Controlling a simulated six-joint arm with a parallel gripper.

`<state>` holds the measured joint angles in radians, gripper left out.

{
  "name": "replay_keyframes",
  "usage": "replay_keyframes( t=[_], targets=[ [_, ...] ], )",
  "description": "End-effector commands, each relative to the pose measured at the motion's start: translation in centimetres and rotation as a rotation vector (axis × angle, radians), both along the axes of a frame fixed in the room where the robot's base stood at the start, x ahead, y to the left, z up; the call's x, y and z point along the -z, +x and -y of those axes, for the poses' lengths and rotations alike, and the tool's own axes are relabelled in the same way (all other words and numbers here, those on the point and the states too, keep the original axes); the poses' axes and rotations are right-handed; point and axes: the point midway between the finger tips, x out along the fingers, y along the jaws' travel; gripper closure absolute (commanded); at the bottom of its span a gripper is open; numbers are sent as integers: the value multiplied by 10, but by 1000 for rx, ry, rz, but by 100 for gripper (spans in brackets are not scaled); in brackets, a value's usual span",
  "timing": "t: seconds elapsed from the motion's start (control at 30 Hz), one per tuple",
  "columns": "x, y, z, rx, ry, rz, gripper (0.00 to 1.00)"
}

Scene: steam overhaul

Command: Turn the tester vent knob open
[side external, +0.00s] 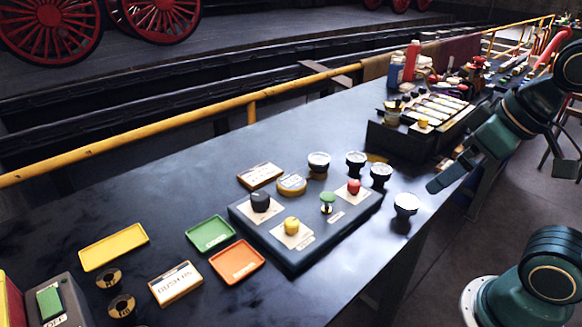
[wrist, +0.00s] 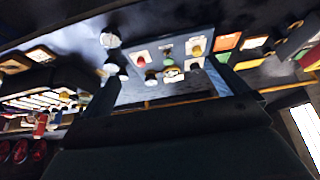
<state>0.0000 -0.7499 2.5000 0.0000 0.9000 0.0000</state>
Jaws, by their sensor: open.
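The tester is a dark flat box (side external: 305,250) on the bench in the side view, with a black knob (side external: 260,201), a yellow knob (side external: 291,226), a green-topped knob (side external: 327,198) and a red knob (side external: 354,187). I cannot read which label says vent. My gripper (side external: 497,180) is open and empty, to the right of the tester and well apart from it, near the bench edge. In the wrist view, its spread fingers (wrist: 162,85) frame the tester (wrist: 128,92), where the red knob (wrist: 141,61) and yellow knob (wrist: 197,50) show small.
Gauges (side external: 405,205) stand just behind and right of the tester. A dark rack (side external: 405,140) with pale strips lies beyond. Green (side external: 210,234), orange (side external: 237,262) and yellow (side external: 113,246) trays lie left. A yellow rail (side external: 150,131) runs along the far side.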

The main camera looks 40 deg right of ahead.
Motion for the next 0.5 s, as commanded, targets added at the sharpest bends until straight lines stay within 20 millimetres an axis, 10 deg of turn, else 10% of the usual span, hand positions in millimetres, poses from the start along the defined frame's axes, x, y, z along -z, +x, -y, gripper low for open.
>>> replay_keyframes(
  t=[0.23,0.5],
  targets=[
    [-3,6,-1,7,7,-12,48],
    [-12,35,-8,54,44,-75,48]
  ],
)
